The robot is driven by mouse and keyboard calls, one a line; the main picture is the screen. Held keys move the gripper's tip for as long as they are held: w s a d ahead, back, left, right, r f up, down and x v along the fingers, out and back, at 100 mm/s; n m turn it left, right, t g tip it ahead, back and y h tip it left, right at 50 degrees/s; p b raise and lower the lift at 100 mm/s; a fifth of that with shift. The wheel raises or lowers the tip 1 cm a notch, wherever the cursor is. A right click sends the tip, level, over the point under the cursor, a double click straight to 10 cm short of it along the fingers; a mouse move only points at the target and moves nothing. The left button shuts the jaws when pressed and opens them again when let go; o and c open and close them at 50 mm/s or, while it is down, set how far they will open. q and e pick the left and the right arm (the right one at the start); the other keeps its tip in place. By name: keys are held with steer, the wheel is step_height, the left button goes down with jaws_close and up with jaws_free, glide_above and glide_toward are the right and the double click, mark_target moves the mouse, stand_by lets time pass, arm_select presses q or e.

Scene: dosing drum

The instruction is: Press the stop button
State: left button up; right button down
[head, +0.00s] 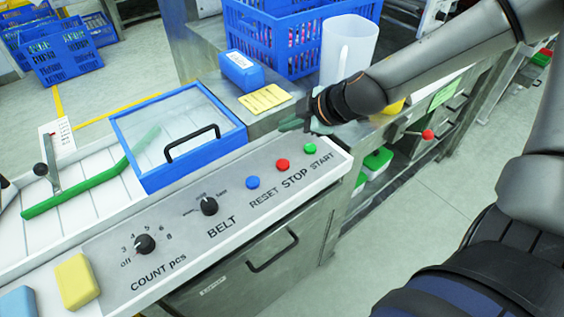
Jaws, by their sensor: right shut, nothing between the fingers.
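The stop button (283,164) is a small red round button on the grey control panel (190,215), with the word STOP printed below it. The blue reset button (253,182) is to its left and the green start button (310,148) to its right. My right gripper (292,125) is shut and empty. It appears just beyond the panel's far edge, near the green and red buttons, apart from the red one. The wrist partly hides its fingers. My left gripper is not in view.
A blue-framed clear lid (180,133) with a black handle stands left of the buttons. Black knobs (145,244) and a yellow block (77,281) are at left.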

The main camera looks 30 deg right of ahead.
steer(key=b, duration=0.4)
glide_above(287, 165)
step_height(287, 165, down, 4)
steer(key=shift+d+f, duration=0.1)
steer(key=shift+f, duration=0.1)
step_height(287, 165, down, 3)
steer(key=b, duration=0.2)
steer(key=shift+b, duration=0.3)
steer(key=shift+f+b, duration=0.5)
steer(key=shift+f, duration=0.1)
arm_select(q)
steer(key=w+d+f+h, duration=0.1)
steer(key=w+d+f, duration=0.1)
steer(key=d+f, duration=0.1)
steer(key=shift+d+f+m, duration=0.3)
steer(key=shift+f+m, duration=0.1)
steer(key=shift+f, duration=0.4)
arm_select(e)
steer(key=shift+f, duration=0.1)
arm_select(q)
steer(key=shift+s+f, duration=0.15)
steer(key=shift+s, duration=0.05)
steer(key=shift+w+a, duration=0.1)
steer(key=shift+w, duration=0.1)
arm_select(e)
steer(key=shift+f, duration=0.1)
steer(key=shift+f+b, duration=0.3)
steer(key=shift+b, duration=0.2)
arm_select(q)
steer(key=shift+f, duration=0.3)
